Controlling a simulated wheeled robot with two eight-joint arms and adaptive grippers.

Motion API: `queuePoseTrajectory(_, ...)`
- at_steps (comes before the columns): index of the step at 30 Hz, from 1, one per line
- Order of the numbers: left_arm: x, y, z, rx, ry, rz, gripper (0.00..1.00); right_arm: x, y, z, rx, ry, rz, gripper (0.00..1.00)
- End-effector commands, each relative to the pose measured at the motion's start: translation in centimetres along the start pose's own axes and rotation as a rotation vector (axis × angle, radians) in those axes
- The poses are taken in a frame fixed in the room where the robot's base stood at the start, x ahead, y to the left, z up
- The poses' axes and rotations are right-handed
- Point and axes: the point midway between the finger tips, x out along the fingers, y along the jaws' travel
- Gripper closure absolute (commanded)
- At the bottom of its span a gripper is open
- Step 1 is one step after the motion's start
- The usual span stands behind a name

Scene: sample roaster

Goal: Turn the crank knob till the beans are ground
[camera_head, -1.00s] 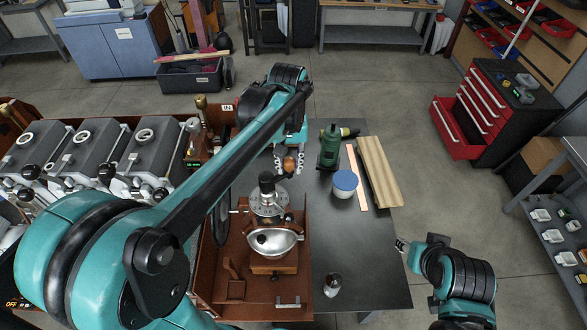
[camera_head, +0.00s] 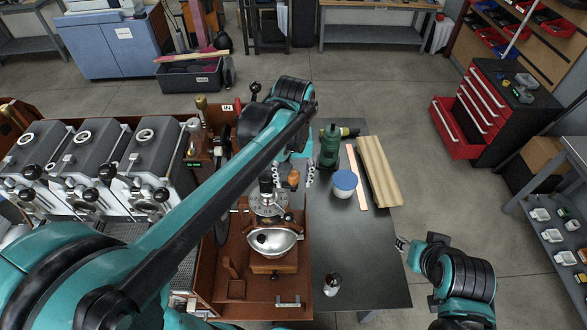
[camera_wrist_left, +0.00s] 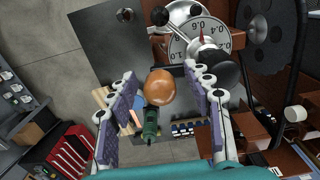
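The crank knob, a round orange-brown wooden ball (camera_head: 293,178), sits beyond the grinder's dial (camera_head: 268,203). In the left wrist view the knob (camera_wrist_left: 160,87) lies between the fingers of my left gripper (camera_wrist_left: 165,108), with gaps showing at both sides. That gripper (camera_head: 295,178) is open around the knob in the head view. The grinder has a silver bowl (camera_head: 271,241) and a wooden body (camera_head: 275,264). I cannot see whether beans are inside. My right gripper (camera_head: 402,245) is off the table's right edge, empty; its finger gap is unclear.
A green bottle-like tool (camera_head: 330,146), a blue-lidded white jar (camera_head: 344,184), a copper strip (camera_head: 357,180) and a wooden board (camera_head: 378,170) stand or lie to the right. A small metal item (camera_head: 332,284) is near the front. The roaster (camera_head: 145,160) stands left. The dark tabletop (camera_head: 365,255) is bare front right.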

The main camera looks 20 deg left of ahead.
Motion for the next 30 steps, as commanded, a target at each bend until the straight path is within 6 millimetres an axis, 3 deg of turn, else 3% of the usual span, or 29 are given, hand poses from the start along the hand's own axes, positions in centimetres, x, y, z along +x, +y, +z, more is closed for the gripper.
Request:
queuePoseTrajectory(16,-0.5,0.0,0.0,0.0,0.0,0.0,0.48,-0.3,0.0,-0.2,0.0,0.0,0.0,0.6)
queuePoseTrajectory(30,-5.3,0.0,0.0,0.0,0.0,0.0,0.48,-3.2,0.0,-2.3,0.0,0.0,0.0,0.6)
